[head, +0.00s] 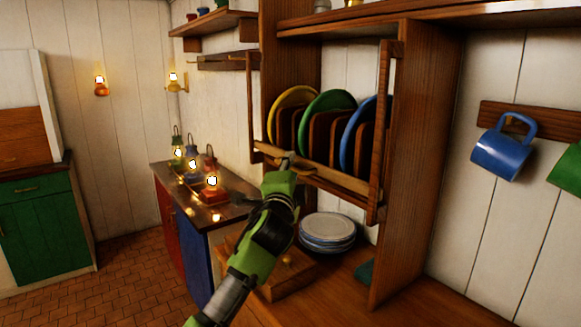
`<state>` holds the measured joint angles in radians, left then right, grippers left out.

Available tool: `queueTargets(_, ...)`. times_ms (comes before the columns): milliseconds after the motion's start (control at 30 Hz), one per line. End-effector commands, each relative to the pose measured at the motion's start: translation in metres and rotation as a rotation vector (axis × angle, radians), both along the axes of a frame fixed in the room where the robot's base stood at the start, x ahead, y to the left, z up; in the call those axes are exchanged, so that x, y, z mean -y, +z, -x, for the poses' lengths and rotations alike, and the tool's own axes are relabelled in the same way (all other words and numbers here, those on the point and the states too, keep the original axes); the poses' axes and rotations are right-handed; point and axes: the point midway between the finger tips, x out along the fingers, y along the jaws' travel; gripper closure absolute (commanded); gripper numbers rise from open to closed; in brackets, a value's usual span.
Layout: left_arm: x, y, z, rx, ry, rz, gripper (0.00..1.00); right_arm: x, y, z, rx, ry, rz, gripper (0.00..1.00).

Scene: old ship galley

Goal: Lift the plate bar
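The plate bar (335,181) is a light wooden bar running across the lower front of the wooden plate rack. Behind it a yellow plate (281,100), a green plate (318,103) and a blue plate (349,135) stand upright between brown dividers. My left gripper (287,162), on a green and black arm, is at the bar's left part and overlaps it in the picture. Its fingers are small and partly hidden, so I cannot tell whether they are closed around the bar. My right gripper is out of view.
A stack of plates (327,229) and a wooden box (288,275) sit on the counter below the rack. Lit lanterns (212,184) stand on the cabinet at left. A blue mug (501,152) hangs on the right wall. The tiled floor (110,285) at left is clear.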

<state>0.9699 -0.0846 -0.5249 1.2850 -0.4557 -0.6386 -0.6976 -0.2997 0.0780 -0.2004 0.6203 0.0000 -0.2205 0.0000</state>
Motion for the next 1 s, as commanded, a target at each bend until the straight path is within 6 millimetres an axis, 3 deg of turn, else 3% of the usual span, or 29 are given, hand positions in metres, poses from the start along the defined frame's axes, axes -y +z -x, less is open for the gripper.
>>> queueTargets(233,0.000,0.000,0.000,0.001,0.000,0.000,0.74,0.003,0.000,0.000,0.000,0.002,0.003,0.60)
queueTargets(333,0.000,0.000,0.000,0.000,0.000,0.000,1.00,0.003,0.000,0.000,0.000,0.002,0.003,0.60)
queueTargets(633,0.000,0.006,0.000,0.001,0.000,0.001,1.00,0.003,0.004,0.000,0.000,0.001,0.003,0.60)
queueTargets(767,0.000,0.025,0.000,0.003,0.000,0.001,1.00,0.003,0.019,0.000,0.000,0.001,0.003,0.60)
queueTargets(1000,0.000,0.089,0.000,0.006,0.001,0.002,1.00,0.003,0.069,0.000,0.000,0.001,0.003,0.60)
